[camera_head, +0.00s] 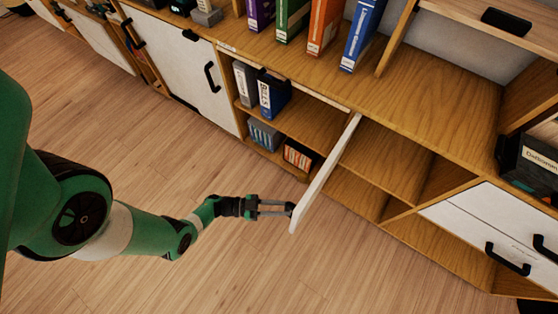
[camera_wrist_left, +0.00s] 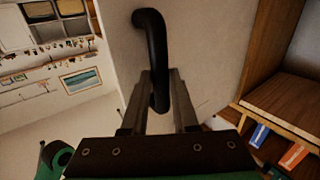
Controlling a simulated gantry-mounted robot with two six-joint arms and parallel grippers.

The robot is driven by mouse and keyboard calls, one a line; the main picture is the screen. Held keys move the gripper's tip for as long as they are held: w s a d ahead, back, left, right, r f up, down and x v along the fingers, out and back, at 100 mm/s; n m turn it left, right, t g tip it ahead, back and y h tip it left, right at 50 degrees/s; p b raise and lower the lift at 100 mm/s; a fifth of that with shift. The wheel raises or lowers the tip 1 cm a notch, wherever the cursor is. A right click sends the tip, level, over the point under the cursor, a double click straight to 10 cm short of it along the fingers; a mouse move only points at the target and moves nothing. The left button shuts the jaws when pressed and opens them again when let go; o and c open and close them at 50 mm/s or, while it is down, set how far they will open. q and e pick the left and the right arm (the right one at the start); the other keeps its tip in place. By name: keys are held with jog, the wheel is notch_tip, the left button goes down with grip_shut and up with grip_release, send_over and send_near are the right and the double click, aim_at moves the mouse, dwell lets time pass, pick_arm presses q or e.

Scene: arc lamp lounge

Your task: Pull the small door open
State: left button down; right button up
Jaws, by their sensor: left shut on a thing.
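The small white door (camera_head: 326,174) stands swung out from the wooden cabinet (camera_head: 440,108) in the head view, seen almost edge-on. The shelves behind it show. My left gripper (camera_head: 290,207) reaches in from the left at the door's near, outer end. In the left wrist view, the door's pale face (camera_wrist_left: 200,50) fills the middle, with a black curved handle (camera_wrist_left: 155,45) on it. The fingers of my left gripper (camera_wrist_left: 160,100) are shut on this handle. My right gripper is in neither view.
Binders (camera_head: 326,24) stand on the cabinet top, and more books (camera_head: 272,94) sit on open shelves left of the door. White drawers (camera_head: 492,230) with black handles are at the right. The wooden floor (camera_head: 230,285) in front is clear.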

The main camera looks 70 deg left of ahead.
pick_arm(q)
jog(key=shift+a, duration=0.75)
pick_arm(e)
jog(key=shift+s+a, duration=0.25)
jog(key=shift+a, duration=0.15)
pick_arm(q)
jog(key=shift+d, duration=0.1)
jog(key=c, duration=1.1)
grip_release()
jog(key=shift+w, duration=0.1)
jog(key=o, duration=0.4)
jog(key=shift+w+a+r, duration=0.25)
jog(key=shift+w+a, duration=0.1)
jog(key=shift+w, duration=0.3)
jog(key=shift+s+d+f, duration=0.1)
jog(key=shift+s+d, duration=0.15)
jog(key=shift+d, duration=0.05)
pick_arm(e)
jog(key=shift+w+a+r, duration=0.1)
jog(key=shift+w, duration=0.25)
pick_arm(q)
jog(key=shift+s+a, duration=0.1)
jog(key=v, duration=1.1)
jog(key=shift+s, duration=0.2)
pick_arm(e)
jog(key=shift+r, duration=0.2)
